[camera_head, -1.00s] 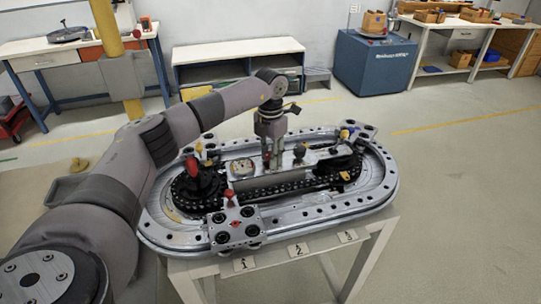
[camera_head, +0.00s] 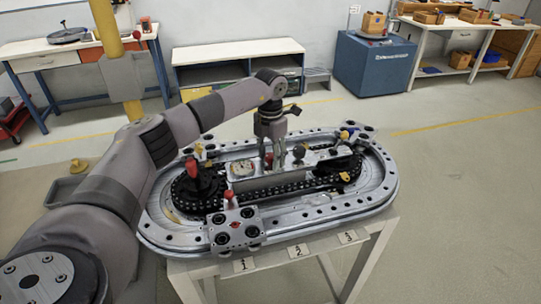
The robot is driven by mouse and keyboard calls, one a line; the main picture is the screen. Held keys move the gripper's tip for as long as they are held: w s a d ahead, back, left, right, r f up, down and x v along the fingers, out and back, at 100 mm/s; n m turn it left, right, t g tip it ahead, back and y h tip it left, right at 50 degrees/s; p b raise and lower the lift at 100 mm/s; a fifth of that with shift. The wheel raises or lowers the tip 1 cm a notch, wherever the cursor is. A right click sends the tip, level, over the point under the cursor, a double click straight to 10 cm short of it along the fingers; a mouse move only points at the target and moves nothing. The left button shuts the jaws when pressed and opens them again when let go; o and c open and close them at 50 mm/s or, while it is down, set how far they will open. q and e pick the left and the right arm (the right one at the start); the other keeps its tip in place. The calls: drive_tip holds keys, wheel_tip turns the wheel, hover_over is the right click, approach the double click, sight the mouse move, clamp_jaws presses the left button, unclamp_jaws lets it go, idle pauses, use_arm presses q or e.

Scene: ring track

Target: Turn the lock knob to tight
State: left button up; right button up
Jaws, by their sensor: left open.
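The oval ring track (camera_head: 370,205) lies on a light table, with a long plate (camera_head: 315,157) across its middle. A dark round knob (camera_head: 299,152) stands on the plate; I cannot tell for sure whether it is the lock knob, and no tight mark is readable. My left gripper (camera_head: 272,163) points down over the plate, just left of this knob. Its fingers are apart, with nothing clearly held between them; the exact contact at the fingertips is too small to tell. My right gripper is not in view.
Red knobs (camera_head: 191,167) and (camera_head: 229,195) rise at the track's left and front. A round gauge (camera_head: 242,169) sits left of my gripper. A black chain (camera_head: 275,192) runs along the inside. Number tags line the table's front edge. Floor to the right is clear.

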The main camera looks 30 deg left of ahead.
sight(270, 155)
use_arm(q)
drive_tip(key=shift+r, duration=0.2)
wheel_tip(270, 155, up, 12)
drive_tip(key=shift+f, duration=0.2)
drive_tip(key=shift+f, duration=0.1)
idle(0.6)
